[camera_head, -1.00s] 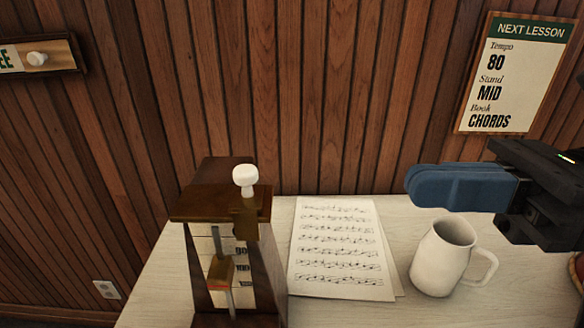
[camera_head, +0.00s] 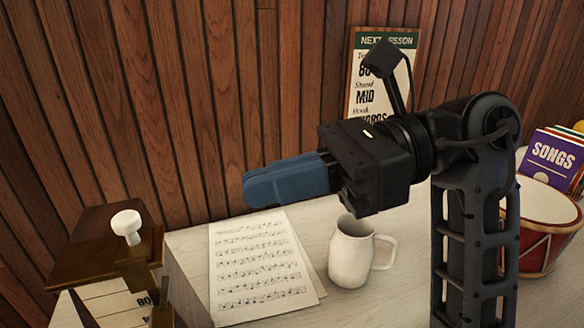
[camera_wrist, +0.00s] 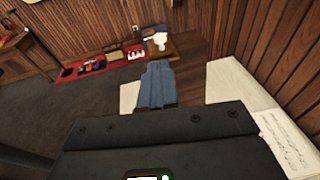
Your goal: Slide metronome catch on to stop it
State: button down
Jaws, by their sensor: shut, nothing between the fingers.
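The wooden metronome (camera_head: 95,245) stands at the lower left of the head view, its lower part cut off by the frame. A white round knob (camera_head: 126,226) sits with a brass catch piece (camera_head: 140,265) at its top front edge. A brass pendulum weight (camera_head: 162,316) shows at the bottom edge. My gripper (camera_head: 248,189) has blue fingers shut and empty, held in the air right of the metronome and apart from it. In the wrist view, my gripper (camera_wrist: 157,70) points toward the white knob (camera_wrist: 159,40) on the metronome top.
Sheet music (camera_head: 260,265) lies on the pale table right of the metronome. A white mug (camera_head: 351,255) stands below my gripper. A red drum (camera_head: 540,225) with record sleeves is at the far right. A lesson sign (camera_head: 366,98) hangs on the wood-panelled wall.

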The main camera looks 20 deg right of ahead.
jog(key=p, duration=0.1)
send_near(119, 223)
jog(key=x, duration=0.5)
jog(key=shift+w+a+f, duration=0.15)
jog(key=shift+w+f, duration=0.2)
jog(key=shift+w, duration=0.1)
jog(key=shift+a, duration=2.3)
jog(key=shift+r, duration=0.1)
